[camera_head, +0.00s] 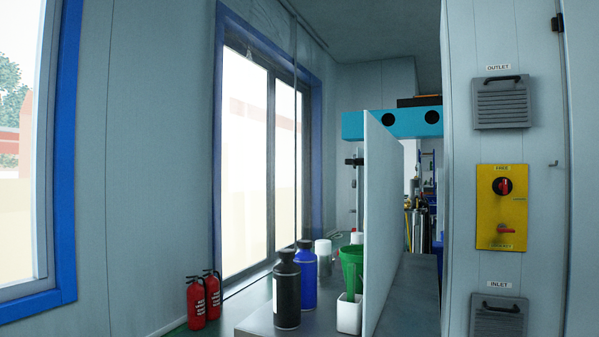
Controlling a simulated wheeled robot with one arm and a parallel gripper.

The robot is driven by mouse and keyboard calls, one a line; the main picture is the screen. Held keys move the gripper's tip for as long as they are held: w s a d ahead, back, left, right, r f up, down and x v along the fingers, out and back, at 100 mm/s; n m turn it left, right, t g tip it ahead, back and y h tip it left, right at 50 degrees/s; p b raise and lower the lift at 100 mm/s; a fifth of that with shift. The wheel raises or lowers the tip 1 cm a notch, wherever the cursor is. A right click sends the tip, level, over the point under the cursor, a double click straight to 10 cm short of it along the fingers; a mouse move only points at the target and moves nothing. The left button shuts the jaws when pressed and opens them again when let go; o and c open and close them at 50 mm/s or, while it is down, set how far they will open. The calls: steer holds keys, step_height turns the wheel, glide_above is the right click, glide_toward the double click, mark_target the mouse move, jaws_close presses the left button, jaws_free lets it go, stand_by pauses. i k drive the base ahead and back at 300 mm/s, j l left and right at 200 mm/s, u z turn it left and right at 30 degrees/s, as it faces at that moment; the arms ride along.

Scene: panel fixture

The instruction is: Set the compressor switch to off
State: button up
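A yellow switch panel (501,207) is mounted upright on the grey wall at the right. In its upper part is a round red-and-black rotary knob (502,186). In its lower part is a small red lever (506,230), which looks roughly level. The small labels above and below these controls are too small to read surely, so I cannot tell which one is the compressor switch or which position is off. My gripper is not in view.
An OUTLET vent (502,103) is above the panel and an INLET vent (498,316) below it. A thin upright partition (381,220) stands left of the panel. Black (287,290) and blue (308,279) bottles, a white container (349,315) and red extinguishers (196,303) stand further left.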

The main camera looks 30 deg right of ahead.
mark_target(358, 161)
steer(key=i+j+z, duration=0.1)
steer(key=z, duration=0.3)
steer(key=i+j+z, duration=0.2)
steer(key=z, duration=0.25)
steer(key=i+j+z, duration=0.4)
steer(key=j+z, duration=0.15)
steer(key=z, duration=0.3)
